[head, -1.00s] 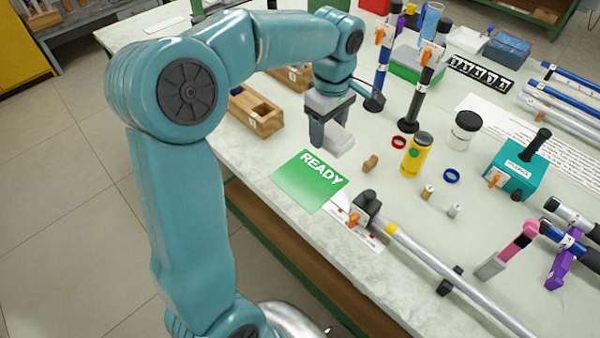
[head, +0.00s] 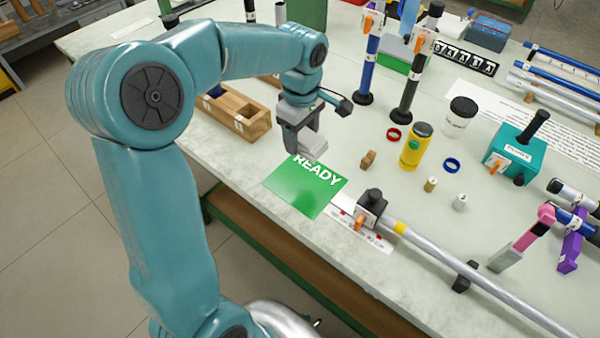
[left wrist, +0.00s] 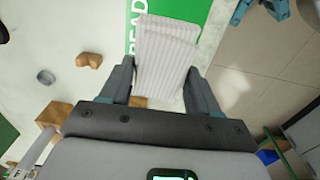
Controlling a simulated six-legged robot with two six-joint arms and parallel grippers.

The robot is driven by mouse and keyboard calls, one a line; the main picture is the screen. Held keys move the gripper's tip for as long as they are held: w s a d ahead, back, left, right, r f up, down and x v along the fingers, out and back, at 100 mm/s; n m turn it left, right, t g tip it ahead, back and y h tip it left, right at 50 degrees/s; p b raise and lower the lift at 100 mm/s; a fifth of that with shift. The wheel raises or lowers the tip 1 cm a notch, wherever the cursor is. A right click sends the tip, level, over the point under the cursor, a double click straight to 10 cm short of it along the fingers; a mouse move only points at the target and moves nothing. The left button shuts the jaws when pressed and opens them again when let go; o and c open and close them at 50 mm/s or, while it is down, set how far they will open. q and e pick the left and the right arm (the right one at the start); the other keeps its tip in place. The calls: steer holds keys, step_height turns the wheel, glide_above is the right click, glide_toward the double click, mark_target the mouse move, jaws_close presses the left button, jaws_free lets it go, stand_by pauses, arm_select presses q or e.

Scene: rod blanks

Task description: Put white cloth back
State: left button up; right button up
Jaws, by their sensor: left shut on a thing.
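The white cloth (head: 312,150) is a small folded, ribbed pad. My left gripper (head: 302,138) is shut on it and holds it by the far edge of the green READY card (head: 303,193), in front of some of the lettering. In the left wrist view the cloth (left wrist: 165,62) sits between the two fingers and overlaps the card (left wrist: 196,12). I cannot tell whether the cloth touches the table. My right gripper is not in view.
A wooden compartment box (head: 238,108) stands left of the gripper. A brown block (head: 368,160), red ring (head: 393,134) and yellow bottle (head: 415,148) are to the right. A clamped silver rod (head: 470,270) lies in front. The table's front edge runs close to the card.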

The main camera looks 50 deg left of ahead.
mark_target(301, 179)
arm_select(q)
step_height(301, 179, down, 12)
steer(key=shift+s+f+b, duration=0.1)
steer(key=shift+f+b, duration=0.05)
steer(key=shift+b, duration=0.15)
steer(key=shift+f, duration=0.3)
steer(key=shift+f, duration=0.1)
steer(key=o, duration=1)
